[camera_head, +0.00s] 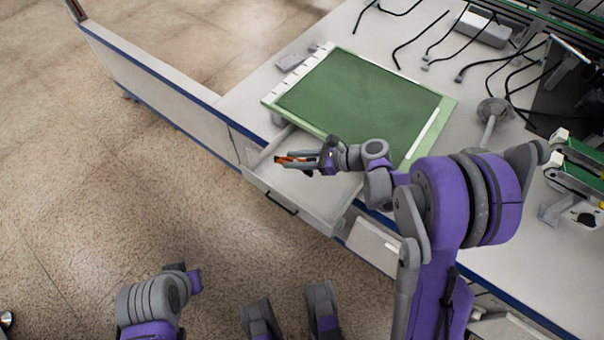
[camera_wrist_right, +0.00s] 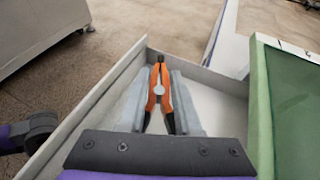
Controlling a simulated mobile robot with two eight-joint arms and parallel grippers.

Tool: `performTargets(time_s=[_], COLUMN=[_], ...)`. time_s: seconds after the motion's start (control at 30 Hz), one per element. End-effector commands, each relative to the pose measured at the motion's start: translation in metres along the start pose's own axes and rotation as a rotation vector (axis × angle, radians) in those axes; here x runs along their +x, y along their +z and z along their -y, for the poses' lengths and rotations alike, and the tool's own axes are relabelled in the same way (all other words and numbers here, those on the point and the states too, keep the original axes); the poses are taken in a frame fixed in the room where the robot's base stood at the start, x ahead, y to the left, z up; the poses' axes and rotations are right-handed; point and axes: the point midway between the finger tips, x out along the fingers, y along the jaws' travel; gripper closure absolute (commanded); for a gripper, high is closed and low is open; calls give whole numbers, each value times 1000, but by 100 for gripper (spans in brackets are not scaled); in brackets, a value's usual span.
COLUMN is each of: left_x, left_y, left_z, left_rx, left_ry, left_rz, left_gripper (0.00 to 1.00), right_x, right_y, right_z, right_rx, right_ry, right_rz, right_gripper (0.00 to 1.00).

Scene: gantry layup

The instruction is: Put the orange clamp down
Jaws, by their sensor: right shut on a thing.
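The orange clamp (camera_head: 287,159) has orange handles and dark ends. My right gripper (camera_head: 300,160) is shut on it and holds it over the open drawer (camera_head: 310,222) in the head view. In the right wrist view the clamp (camera_wrist_right: 158,88) lies lengthwise between the two grey fingers of the gripper (camera_wrist_right: 160,100), pointing away from the wrist. The drawer's wall (camera_wrist_right: 107,103) and pale floor show around and below it. I cannot tell whether the clamp touches the drawer floor. My left gripper is not visible; only parts of what looks like my left arm show at the bottom left.
A green mat or board (camera_head: 360,100) with pale edges lies on the white worktop (camera_head: 490,140), just beyond the drawer. Black cables (camera_head: 440,45), a grey stand (camera_head: 492,112) and green-edged equipment (camera_head: 580,165) occupy the right. The speckled floor (camera_head: 100,190) at left is clear.

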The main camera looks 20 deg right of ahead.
Motion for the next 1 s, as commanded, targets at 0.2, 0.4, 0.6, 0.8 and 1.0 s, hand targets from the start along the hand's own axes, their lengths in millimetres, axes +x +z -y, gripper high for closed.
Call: performTargets(time_s=[0.2,0.4,0.6,0.8,1.0], left_x=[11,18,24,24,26], left_y=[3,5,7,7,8], left_z=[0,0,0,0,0], left_rx=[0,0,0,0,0], left_ry=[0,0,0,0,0], left_rz=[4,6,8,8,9], left_gripper=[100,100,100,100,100], right_x=[13,20,28,27,28], right_y=[-30,-47,-66,-65,-67], right_z=[0,1,1,0,1], right_rx=[1,2,2,1,2], right_ry=[-1,-1,-2,-2,-2], right_rz=[0,0,0,0,-1], right_gripper=[100,100,100,100,52])
